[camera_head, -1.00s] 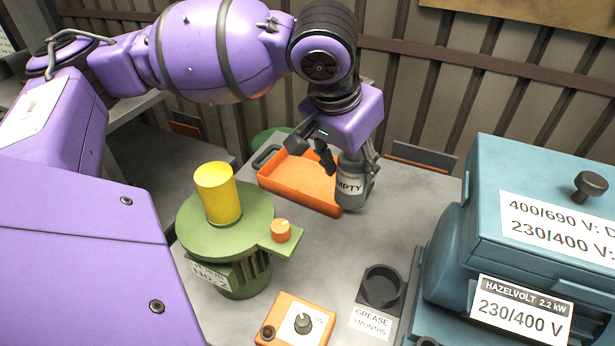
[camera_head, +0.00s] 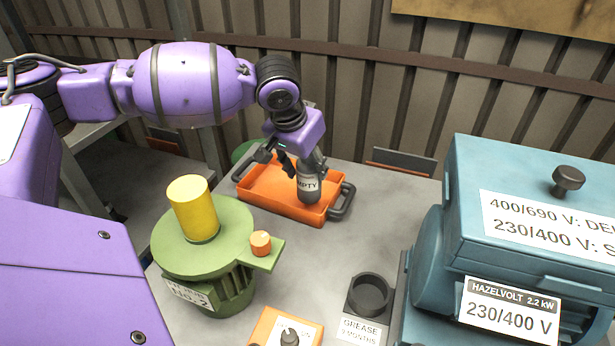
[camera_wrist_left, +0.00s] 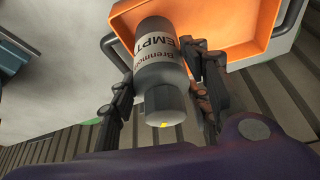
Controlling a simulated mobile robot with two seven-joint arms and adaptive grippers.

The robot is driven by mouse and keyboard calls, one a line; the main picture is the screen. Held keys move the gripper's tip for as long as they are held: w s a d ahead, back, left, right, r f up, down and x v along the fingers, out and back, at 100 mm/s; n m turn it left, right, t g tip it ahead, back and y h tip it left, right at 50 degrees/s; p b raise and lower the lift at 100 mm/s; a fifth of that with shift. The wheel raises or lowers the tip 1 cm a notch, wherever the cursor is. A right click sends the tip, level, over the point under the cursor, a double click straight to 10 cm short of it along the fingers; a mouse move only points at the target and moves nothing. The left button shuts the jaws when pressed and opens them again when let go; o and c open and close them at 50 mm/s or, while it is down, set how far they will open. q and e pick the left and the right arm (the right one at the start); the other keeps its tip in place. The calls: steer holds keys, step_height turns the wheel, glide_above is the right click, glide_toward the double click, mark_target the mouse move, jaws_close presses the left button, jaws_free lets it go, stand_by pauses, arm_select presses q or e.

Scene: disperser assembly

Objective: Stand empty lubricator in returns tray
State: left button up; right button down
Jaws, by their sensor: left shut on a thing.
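The grey lubricator (camera_head: 308,188), labelled EMPTY, is held roughly upright in my left gripper (camera_head: 300,166). In the head view it overlaps the right part of the orange returns tray (camera_head: 262,201), which has dark handles. I cannot tell whether its base touches the tray floor. In the left wrist view the lubricator (camera_wrist_left: 158,75) sits between the two fingers of my left gripper (camera_wrist_left: 160,92), with a yellow spot on its near end. The orange tray (camera_wrist_left: 245,25) shows behind it there. My right gripper is not in view.
A green machine (camera_head: 222,238) with a yellow cylinder (camera_head: 192,208) stands front left of the tray. A black round holder (camera_head: 370,293) by a GREASE label and a large teal motor (camera_head: 540,215) stand at the right. Bare grey bench lies between tray and motor.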

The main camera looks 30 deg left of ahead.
arm_select(q)
steer(key=shift+w+a+f, duration=0.15)
steer(key=shift+f, duration=0.1)
steer(key=f, duration=0.3)
steer(key=shift+w+a+f, duration=0.15)
steer(key=shift+a+f, duration=0.05)
steer(key=shift+f, duration=0.05)
steer(key=o, duration=1.3)
steer(key=shift+f, duration=0.15)
steer(key=shift+o, duration=0.2)
